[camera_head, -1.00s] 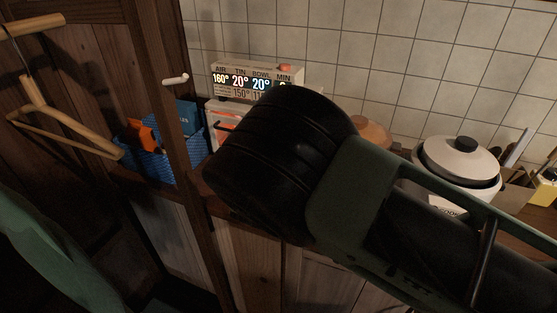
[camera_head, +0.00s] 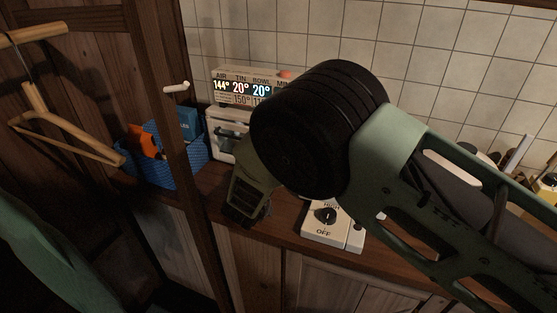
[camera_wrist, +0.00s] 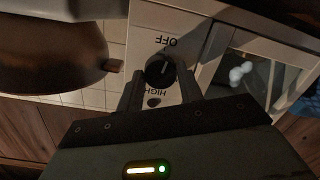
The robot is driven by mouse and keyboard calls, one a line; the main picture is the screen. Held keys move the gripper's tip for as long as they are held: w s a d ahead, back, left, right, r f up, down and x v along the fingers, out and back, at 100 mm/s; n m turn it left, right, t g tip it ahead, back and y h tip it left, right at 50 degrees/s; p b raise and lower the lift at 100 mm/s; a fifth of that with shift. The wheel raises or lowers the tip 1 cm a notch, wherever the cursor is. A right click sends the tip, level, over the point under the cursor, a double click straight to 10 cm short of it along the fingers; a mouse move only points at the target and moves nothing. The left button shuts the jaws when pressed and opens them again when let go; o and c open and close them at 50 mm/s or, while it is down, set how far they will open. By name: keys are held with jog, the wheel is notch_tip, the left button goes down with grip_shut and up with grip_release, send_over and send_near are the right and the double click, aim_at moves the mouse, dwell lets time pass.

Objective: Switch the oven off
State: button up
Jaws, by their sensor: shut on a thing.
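The oven (camera_head: 218,135) is a pale box on the counter, partly hidden by my arm. In the wrist view its pale panel (camera_wrist: 148,38) shows upside down, with OFF above the black knob (camera_wrist: 160,70) and HIGH below. The white mark on the knob points up, toward OFF. My gripper (camera_wrist: 161,76) has one finger on each side of the knob and is shut on it. The oven's glass window (camera_wrist: 245,68) is beside the panel. A display (camera_head: 243,85) above the oven reads AIR 144°, TIN 20°, BOWL 20°; its MIN value is hidden.
A blue basket (camera_head: 180,160) stands left of the oven, by a wooden post. A white control box (camera_head: 333,225) with its own knob and OFF label sits on the counter to the right. A brown rounded pot (camera_wrist: 50,55) is close beside my gripper in the wrist view.

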jog(key=shift+n, duration=0.8)
jog(key=o, duration=1)
jog(key=b+v, duration=0.2)
jog(key=v, duration=1.5)
jog(key=shift+s+a+b, duration=0.2)
jog(key=shift+a+b, duration=0.05)
jog(key=shift+b, duration=0.1)
